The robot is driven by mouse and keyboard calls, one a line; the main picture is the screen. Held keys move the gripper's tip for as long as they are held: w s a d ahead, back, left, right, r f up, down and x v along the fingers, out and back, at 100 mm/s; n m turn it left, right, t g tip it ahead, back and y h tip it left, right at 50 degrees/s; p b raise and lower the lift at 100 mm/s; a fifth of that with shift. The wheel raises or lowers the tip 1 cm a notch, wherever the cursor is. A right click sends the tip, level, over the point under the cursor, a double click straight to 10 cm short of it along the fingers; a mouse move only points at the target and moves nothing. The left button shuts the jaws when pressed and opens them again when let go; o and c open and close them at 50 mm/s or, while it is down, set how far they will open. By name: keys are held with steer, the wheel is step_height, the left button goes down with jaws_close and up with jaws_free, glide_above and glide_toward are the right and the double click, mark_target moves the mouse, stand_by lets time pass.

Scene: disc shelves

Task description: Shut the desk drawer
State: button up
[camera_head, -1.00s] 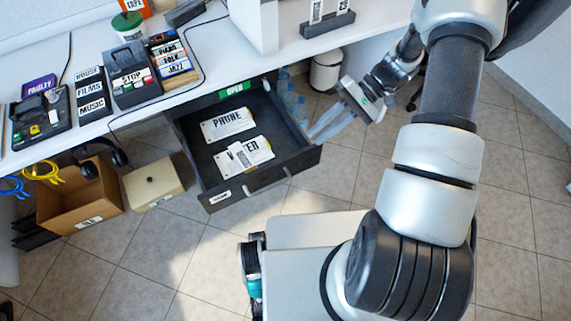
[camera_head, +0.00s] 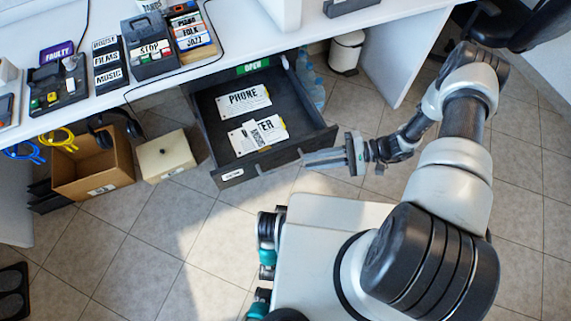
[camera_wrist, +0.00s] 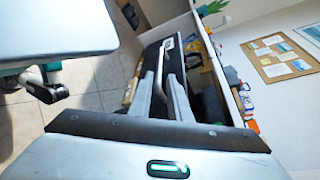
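The desk drawer (camera_head: 220,125) is dark and stands pulled out under the white desk, with its inside in view. Its front panel (camera_head: 232,175) faces my base and has a pale bar handle (camera_wrist: 157,78). My gripper (camera_head: 306,158) is in front of the right part of that panel, with its fingers pointing left along it. In the wrist view, my gripper (camera_wrist: 160,85) has its two fingers apart, and the handle shows between or just beyond them. I cannot tell whether they touch it. The green label "OPEN" (camera_head: 254,67) shows at the drawer's back.
White "PHONE" (camera_head: 243,101) and other cards (camera_head: 262,136) lie in the drawer. A cardboard box (camera_head: 95,170) and a beige box (camera_head: 165,155) stand on the floor to its left. Bottles (camera_head: 312,85) and a white bin (camera_head: 345,52) stand behind it, right.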

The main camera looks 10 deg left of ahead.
mark_target(290, 165)
steer(key=x, duration=0.9)
steer(key=shift+a, duration=0.1)
jaws_close()
